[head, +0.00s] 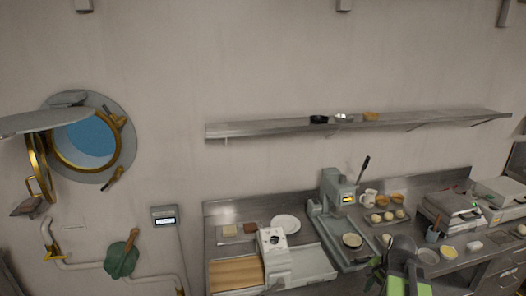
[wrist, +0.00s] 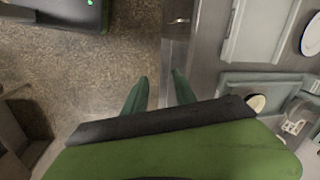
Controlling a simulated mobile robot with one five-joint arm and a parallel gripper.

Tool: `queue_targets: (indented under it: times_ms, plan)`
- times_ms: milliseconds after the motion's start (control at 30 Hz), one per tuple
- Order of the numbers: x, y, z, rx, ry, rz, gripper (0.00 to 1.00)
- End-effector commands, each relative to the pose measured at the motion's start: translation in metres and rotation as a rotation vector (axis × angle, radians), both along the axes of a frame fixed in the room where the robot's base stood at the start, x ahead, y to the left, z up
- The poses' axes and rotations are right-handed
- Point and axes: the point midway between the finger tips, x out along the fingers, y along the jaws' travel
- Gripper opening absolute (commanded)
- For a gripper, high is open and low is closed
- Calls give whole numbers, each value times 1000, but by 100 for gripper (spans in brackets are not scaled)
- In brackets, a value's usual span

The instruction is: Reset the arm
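My gripper (wrist: 161,76) shows in the wrist view as two dark green fingers with a clear gap between them. Nothing is held between the fingertips. Below them are the speckled floor and the edge of the steel counter (wrist: 205,75). In the head view my green and dark grey arm reaches up at the lower right, in front of the counter. The fingertips cannot be made out clearly there.
A wall shelf (head: 260,129) holds small bowls. An open porthole (head: 88,138) is at left.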

Motion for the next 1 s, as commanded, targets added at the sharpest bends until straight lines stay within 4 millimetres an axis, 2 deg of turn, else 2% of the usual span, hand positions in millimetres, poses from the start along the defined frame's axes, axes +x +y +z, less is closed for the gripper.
queue_targets:
  times_ms: [33,167,267,300,400,500,633,733,1000]
  plan:
    - [8,22,-16,-3,2,43,33]
    - [25,85,-43,-17,14,195,33]
    - [33,144,-67,-39,28,369,33]
    - [33,167,-76,-50,33,448,33]
    - [30,217,-95,-80,50,652,33]
    - [20,250,-107,-118,71,879,33]
    - [12,241,-99,-147,98,1056,33]
    - [10,242,-98,-152,105,1138,33]
    - [10,243,-99,-152,102,1164,33]
